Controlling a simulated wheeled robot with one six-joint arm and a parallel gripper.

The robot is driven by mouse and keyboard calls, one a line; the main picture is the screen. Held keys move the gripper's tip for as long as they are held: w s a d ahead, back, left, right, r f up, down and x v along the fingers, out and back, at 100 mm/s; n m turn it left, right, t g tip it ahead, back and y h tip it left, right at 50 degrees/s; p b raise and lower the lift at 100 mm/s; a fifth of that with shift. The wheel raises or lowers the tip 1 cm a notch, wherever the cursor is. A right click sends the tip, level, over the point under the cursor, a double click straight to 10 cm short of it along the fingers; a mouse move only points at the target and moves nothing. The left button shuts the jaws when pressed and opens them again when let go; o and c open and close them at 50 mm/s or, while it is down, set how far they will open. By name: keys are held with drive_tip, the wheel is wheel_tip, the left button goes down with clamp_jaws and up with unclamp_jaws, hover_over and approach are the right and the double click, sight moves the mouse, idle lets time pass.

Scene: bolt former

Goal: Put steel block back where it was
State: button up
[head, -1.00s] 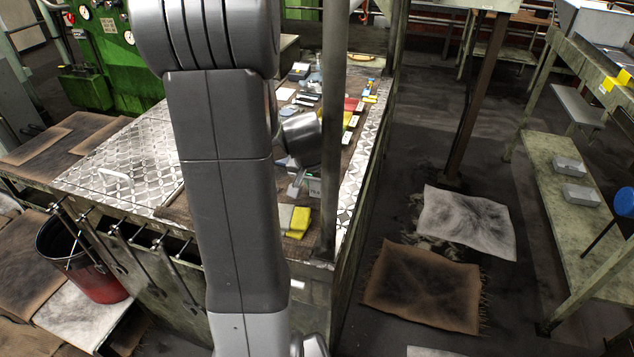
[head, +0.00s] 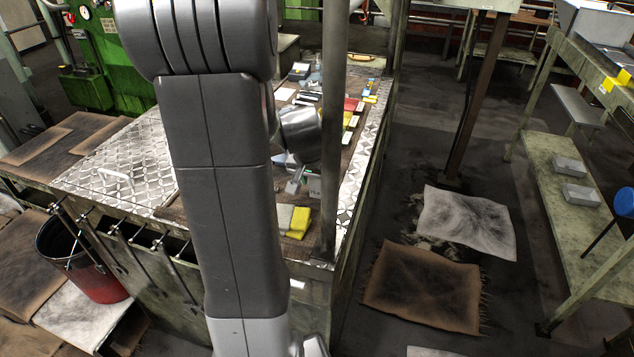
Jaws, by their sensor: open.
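My gripper (head: 294,182) shows only in part, below my silver wrist and beside my large grey arm. It is over the work table (head: 145,150), near a small pale box with a dark label (head: 314,186). The gripper is open; its fingertips are small and partly hidden, and I see nothing held between them. I cannot pick out the steel block with certainty. My arm covers part of the table, and a post hides another part.
A yellow item (head: 299,221) lies at the near end of the table's dark strip, with small tools and coloured items farther back. An upright metal post (head: 334,120) stands close to my wrist. A red bucket (head: 97,278) is at left. Two metal trays (head: 570,166) sit on the right bench.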

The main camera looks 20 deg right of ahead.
drive_tip(key=v, duration=1)
drive_tip(key=shift+r, duration=0.2)
drive_tip(key=shift+s+a+f, duration=0.1)
drive_tip(key=x, duration=1.2)
